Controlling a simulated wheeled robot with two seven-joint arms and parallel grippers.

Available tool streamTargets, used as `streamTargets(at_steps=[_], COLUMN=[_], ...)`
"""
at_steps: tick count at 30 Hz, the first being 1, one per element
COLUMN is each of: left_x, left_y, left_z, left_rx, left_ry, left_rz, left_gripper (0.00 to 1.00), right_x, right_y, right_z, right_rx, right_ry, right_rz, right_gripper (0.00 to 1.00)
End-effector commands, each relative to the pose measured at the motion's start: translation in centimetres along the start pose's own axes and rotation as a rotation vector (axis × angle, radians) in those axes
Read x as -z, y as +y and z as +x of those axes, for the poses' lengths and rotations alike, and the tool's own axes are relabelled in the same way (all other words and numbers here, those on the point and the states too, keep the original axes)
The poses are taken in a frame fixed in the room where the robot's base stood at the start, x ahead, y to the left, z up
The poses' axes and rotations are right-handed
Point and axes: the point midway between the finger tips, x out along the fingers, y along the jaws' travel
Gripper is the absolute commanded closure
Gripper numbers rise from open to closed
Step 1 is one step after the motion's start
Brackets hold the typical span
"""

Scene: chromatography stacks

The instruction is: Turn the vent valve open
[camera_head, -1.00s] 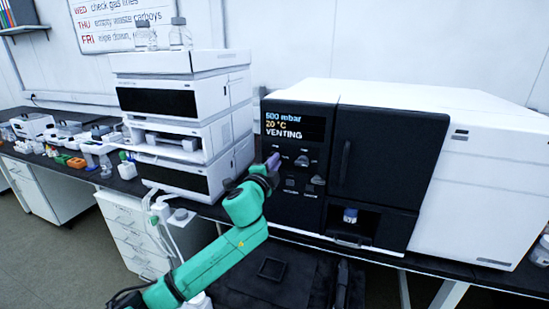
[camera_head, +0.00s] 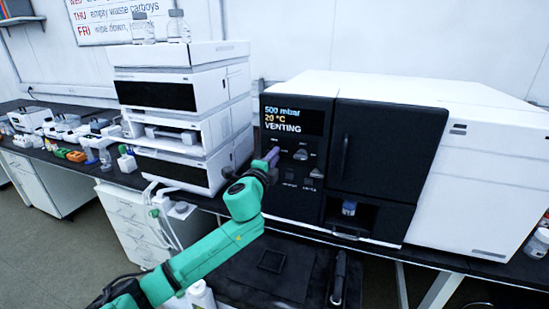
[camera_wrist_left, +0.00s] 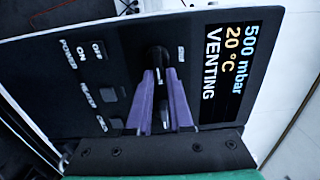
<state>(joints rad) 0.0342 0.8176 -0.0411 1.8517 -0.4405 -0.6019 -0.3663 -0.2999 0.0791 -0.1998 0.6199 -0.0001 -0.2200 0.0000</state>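The instrument's dark control panel (camera_head: 291,150) faces me, and its display (camera_head: 293,121) reads 500 mbar, 20 °C and VENTING. My left gripper (camera_head: 273,156) is at the panel's left side, just below the display, and hides the control there. In the left wrist view its two purple fingers (camera_wrist_left: 160,75) stand apart, with their tips at a dark knob (camera_wrist_left: 158,57) beside a small label. I cannot tell whether they grip the knob or only flank it. The display (camera_wrist_left: 228,62) also shows there. My right gripper is in neither view.
Other panel controls (camera_head: 304,156) sit right of my gripper; the wrist view shows ON and OFF buttons (camera_wrist_left: 90,51). A white stacked instrument (camera_head: 180,115) stands close on the left. A dark door (camera_head: 385,150) with a handle is on the right.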

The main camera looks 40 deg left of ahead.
Motion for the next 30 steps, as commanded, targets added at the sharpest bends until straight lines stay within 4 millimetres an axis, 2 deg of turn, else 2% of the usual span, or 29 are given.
streamTargets(at_steps=[1,2,20,25,30], left_x=[-0.2,-0.2,0.0,0.1,0.1], left_y=[-0.6,-0.5,0.1,0.3,0.5], left_z=[0.0,0.0,-0.4,-2.6,-6.9], left_rx=[0.01,0.009,-0.001,-0.002,-0.005], left_ry=[-0.005,-0.004,0.001,0.003,0.003], left_rz=[0.001,0.001,-0.002,-0.001,-0.003], left_gripper=[0.62,0.55,0.55,0.55,0.55], right_x=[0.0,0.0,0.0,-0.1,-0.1], right_y=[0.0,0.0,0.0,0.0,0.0], right_z=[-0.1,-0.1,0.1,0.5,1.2], right_rx=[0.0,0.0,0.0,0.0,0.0], right_ry=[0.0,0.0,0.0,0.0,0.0], right_rz=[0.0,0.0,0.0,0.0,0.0], right_gripper=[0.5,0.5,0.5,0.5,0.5])
